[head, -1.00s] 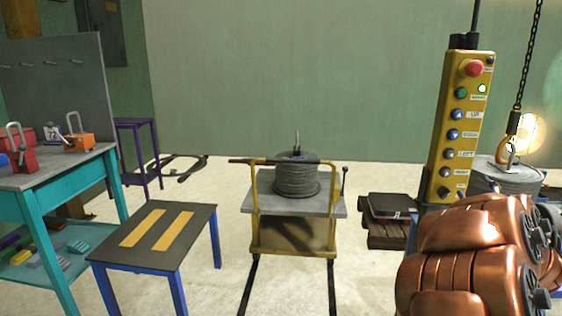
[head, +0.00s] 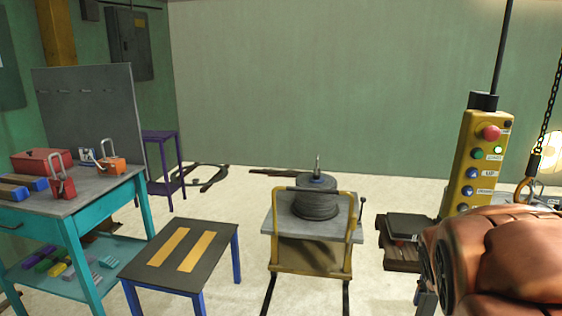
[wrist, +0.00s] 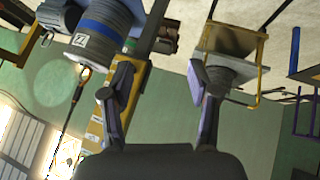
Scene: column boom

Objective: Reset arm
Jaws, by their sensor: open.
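My gripper (wrist: 152,85) shows in the wrist view with its two fingers spread apart and nothing between them. That view is turned nearly upside down. Part of my copper-coloured arm fills the lower right of the head view; the gripper itself is not seen there. A yellow control pendant (head: 470,163) with a red button and several others hangs just behind my arm. Its yellow side (wrist: 128,98) also shows in the wrist view, behind the left finger.
A black table with yellow stripes (head: 182,252) and a teal workbench (head: 80,205) stand left. A chain hook (head: 524,190) hangs at right. Floor behind the cart looks mostly clear.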

